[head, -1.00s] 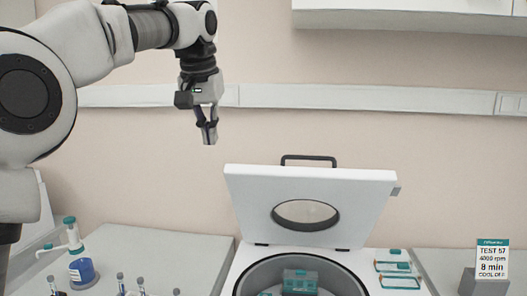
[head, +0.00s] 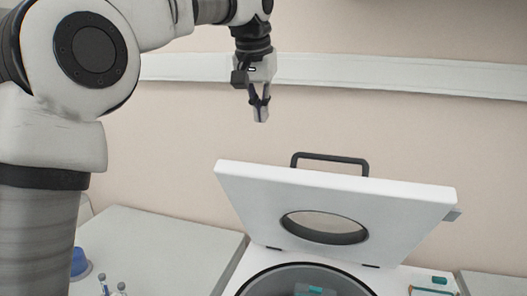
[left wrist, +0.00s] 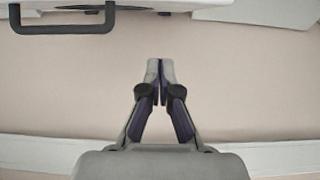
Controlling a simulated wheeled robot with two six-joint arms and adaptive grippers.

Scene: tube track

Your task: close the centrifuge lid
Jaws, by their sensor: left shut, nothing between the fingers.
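The white centrifuge lid (head: 250,195) stands open, tilted up and back, with a round window (head: 325,227) in its middle. Its dark handle (head: 330,158) is on the top edge. Below it the centrifuge bowl (head: 300,272) is open, with a teal piece (head: 312,289) inside; its front is cut off. My left gripper (head: 261,116) is shut and empty, in the air above and a little left of the handle, apart from it. In the left wrist view the shut left fingers (left wrist: 160,68) point at the wall, and the handle (left wrist: 62,28) shows at upper left. My right gripper is out of view.
A grey-white bench (head: 160,245) lies left of the centrifuge, with a blue object (head: 80,264) and small tube tops (head: 103,280) at its front. A teal-marked rack (head: 432,291) sits at the right. A pale rail (head: 400,78) crosses the wall.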

